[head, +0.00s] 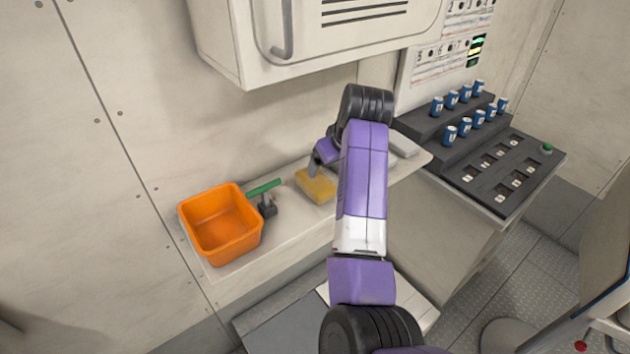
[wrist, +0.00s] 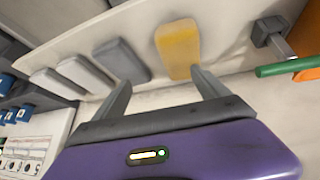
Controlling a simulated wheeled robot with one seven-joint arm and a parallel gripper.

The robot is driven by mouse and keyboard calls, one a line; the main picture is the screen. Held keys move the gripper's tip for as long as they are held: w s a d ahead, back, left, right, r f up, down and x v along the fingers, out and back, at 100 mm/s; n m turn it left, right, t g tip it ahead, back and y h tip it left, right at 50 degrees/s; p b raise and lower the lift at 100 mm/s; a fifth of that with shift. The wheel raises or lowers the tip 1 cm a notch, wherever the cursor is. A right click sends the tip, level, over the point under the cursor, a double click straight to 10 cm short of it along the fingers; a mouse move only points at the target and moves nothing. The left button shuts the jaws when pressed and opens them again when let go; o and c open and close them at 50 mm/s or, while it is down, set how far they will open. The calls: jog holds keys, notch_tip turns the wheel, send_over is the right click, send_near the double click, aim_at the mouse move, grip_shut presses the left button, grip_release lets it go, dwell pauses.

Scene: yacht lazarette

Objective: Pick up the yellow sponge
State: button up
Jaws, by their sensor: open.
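The yellow sponge (head: 316,186) lies on the narrow white shelf (head: 290,215), between a green-handled tool and my arm. In the wrist view the yellow sponge (wrist: 178,48) is a flat rounded block beyond the right fingertip. My gripper (wrist: 162,88) is open, its two grey fingers spread apart with nothing between them. The right fingertip appears close to the sponge's near end; I cannot tell whether they touch. In the head view my gripper (head: 314,162) is small and partly hidden by my purple arm, close to the sponge's far edge.
An orange bin (head: 220,224) stands at the shelf's left end. A green handle (head: 264,187) on a dark mount sits between bin and sponge. Several grey blocks (wrist: 121,60) lie beside the sponge. A cabinet (head: 320,30) hangs above; a stepped dark rack (head: 480,150) with blue-white cylinders stands right.

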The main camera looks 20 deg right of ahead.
aim_at(315, 180)
jog(key=shift+s+a+r+n+g+y, duration=0.25)
jog(key=shift+s+a+g, duration=0.15)
jog(key=shift+a, duration=0.25)
jog(key=shift+s+a+r+n+g+y, duration=0.15)
jog(key=shift+s+a+g+y, duration=0.15)
jog(key=shift+a+g, duration=0.25)
jog(key=shift+s+a+f, duration=0.15)
jog(key=shift+a, duration=0.2)
jog(key=shift+p+x, duration=0.35)
jog(key=shift+x, duration=0.85)
jog(key=shift+w+p+x, duration=0.25)
jog(key=shift+p+x, duration=0.3)
jog(key=shift+x, duration=2)
jog(key=c, duration=1.4)
jog(key=shift+c, duration=0.2)
